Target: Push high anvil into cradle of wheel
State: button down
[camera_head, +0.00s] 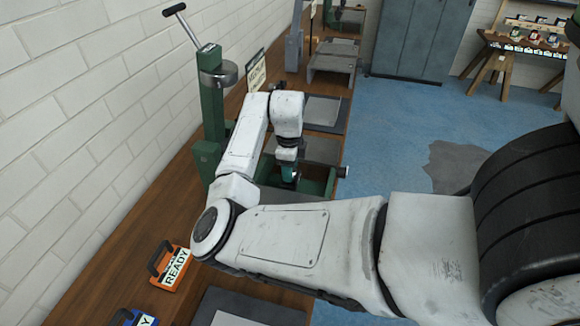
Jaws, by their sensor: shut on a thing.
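The green machine that I take for the wheel stands on the wooden bench, with a tall green post (212,115), a grey round metal part (219,76) near its top and a low green frame (322,188) at its foot. My gripper (289,178) points down over this low frame, at the end of my white arm. It is small and partly hidden by my wrist. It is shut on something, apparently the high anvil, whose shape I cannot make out. The cradle is not clearly visible behind my arm, so I cannot tell whether the anvil touches it.
An orange box marked READY (171,267) and a blue one (138,318) stand on the bench (125,262) at the left. A white brick wall (75,120) runs behind. More machines (332,62) stand farther along. The blue floor (400,130) at the right is open.

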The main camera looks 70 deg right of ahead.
jog(key=shift+r, duration=0.25)
jog(key=shift+r+p, duration=0.35)
jog(key=shift+p, duration=0.1)
jog(key=shift+p, duration=0.35)
dwell(1.4)
jog(key=shift+d+f+b, duration=0.1)
jog(key=shift+f+b, duration=0.75)
jog(key=shift+f, duration=0.55)
dwell(0.3)
jog(key=c, duration=0.8)
grip_release()
jog(key=o, duration=0.4)
jog(key=shift+f, duration=0.1)
jog(key=r, duration=0.3)
jog(key=r+b, duration=0.1)
jog(key=r, duration=0.7)
jog(key=shift+a, duration=0.3)
